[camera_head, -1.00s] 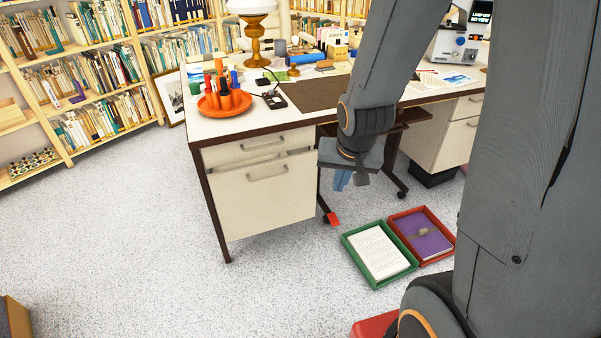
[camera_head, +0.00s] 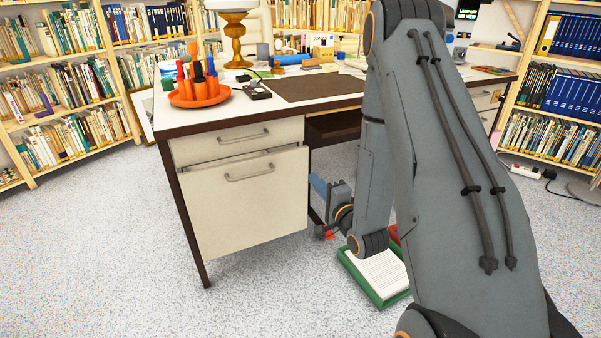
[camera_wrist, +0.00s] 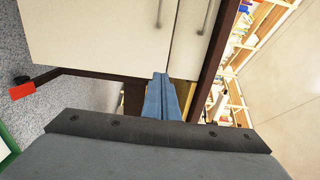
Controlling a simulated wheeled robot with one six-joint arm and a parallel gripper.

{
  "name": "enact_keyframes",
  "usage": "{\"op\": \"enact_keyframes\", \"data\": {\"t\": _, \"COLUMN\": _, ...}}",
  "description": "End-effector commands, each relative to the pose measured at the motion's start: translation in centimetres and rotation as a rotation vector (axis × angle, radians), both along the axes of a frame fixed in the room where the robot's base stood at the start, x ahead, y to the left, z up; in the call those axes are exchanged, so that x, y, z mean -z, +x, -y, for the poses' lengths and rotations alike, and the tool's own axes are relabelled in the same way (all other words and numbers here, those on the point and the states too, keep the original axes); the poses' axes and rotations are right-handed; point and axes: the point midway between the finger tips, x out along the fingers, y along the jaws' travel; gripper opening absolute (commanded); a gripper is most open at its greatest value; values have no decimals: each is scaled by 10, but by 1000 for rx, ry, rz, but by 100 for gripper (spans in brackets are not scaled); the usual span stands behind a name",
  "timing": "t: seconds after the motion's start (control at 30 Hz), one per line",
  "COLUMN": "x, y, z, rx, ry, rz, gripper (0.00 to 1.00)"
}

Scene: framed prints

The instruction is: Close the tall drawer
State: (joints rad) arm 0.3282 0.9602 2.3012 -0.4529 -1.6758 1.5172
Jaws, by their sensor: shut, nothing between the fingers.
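The tall drawer (camera_head: 245,205) is the lower, cream-fronted drawer in the desk's left pedestal, with a metal bar handle. Its front stands slightly proud, and a narrow gap shows above it, below the shallow upper drawer (camera_head: 235,140). My gripper (camera_head: 317,184) is shut and empty, its blue fingers just right of the drawer front's side edge.
The desk (camera_head: 190,126) carries an orange tray (camera_head: 200,101) with bottles and a lamp (camera_head: 236,42). A green tray (camera_head: 378,300) with papers lies on the floor at right, partly behind my arm. Carpet left of and before the desk is clear.

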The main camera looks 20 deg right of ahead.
Motion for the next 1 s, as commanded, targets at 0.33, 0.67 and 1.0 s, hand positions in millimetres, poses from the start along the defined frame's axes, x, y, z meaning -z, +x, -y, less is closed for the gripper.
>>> {"op": "enact_keyframes", "data": {"t": 0.33, "x": 0, "y": 52, "z": -8, "rx": -3, "ry": 2, "rz": 7, "gripper": 0}}
{"op": "enact_keyframes", "data": {"t": 0.67, "x": 0, "y": 112, "z": -14, "rx": -1, "ry": 2, "rz": 6, "gripper": 0}}
{"op": "enact_keyframes", "data": {"t": 1.0, "x": 0, "y": 137, "z": -17, "rx": 0, "ry": 2, "rz": 3, "gripper": 0}}
